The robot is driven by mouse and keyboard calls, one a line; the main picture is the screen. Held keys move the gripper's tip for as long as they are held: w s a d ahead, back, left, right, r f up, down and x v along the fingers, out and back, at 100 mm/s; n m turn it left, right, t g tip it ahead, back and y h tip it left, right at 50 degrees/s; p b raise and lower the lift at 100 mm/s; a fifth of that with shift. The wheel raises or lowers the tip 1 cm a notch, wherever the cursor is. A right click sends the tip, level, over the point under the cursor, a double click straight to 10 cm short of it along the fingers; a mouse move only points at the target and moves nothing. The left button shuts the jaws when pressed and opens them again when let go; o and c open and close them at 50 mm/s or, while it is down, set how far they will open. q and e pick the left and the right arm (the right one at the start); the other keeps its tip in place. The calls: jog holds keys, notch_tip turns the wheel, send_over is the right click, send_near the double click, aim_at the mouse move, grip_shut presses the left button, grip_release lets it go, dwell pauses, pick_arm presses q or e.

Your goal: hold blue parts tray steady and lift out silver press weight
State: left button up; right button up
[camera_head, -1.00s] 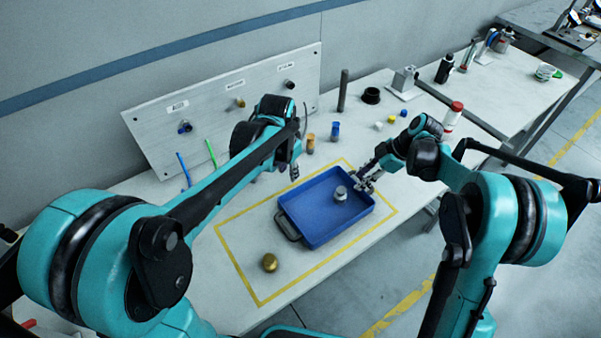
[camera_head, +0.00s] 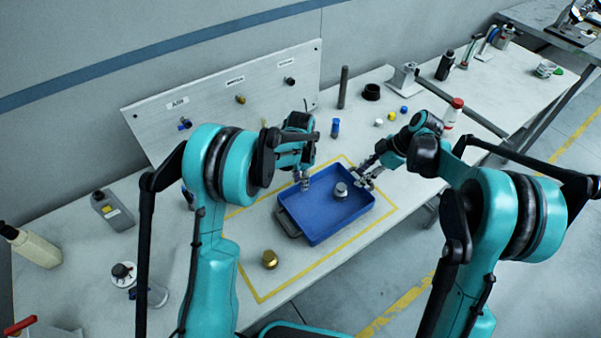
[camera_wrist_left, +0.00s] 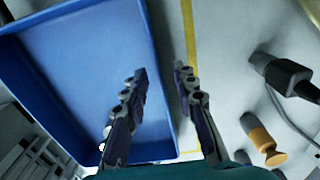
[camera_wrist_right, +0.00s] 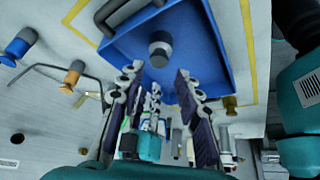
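The blue parts tray (camera_head: 318,228) sits on the bench inside a yellow taped outline. The silver press weight (camera_head: 341,190) stands upright inside it; it also shows in the right wrist view (camera_wrist_right: 160,48). My left gripper (camera_head: 304,184) is at the tray's far-left wall. In the left wrist view its open fingers (camera_wrist_left: 160,76) stand either side of the tray wall (camera_wrist_left: 158,100), one over the inside, one outside. My right gripper (camera_head: 366,176) is at the tray's far-right corner. In the right wrist view its fingers (camera_wrist_right: 160,74) are open and empty, with the weight beyond the fingertips.
A brass weight (camera_head: 270,259) stands in front of the tray, inside the outline. A red-capped bottle (camera_head: 453,112) and small coloured caps (camera_head: 391,116) are behind my right gripper. An orange part (camera_wrist_left: 262,140) lies outside the tray.

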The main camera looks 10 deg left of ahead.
pick_arm(q)
jog(key=shift+f, duration=1.15)
grip_shut()
pick_arm(e)
jog(key=o, duration=0.7)
jog(key=shift+a, duration=0.25)
jog(key=shift+c, duration=0.2)
jog(key=h, duration=0.6)
send_near(341, 186)
notch_tip(341, 186, down, 10)
jog(key=shift+s+d+f, duration=0.15)
jog(key=shift+d+f, duration=0.05)
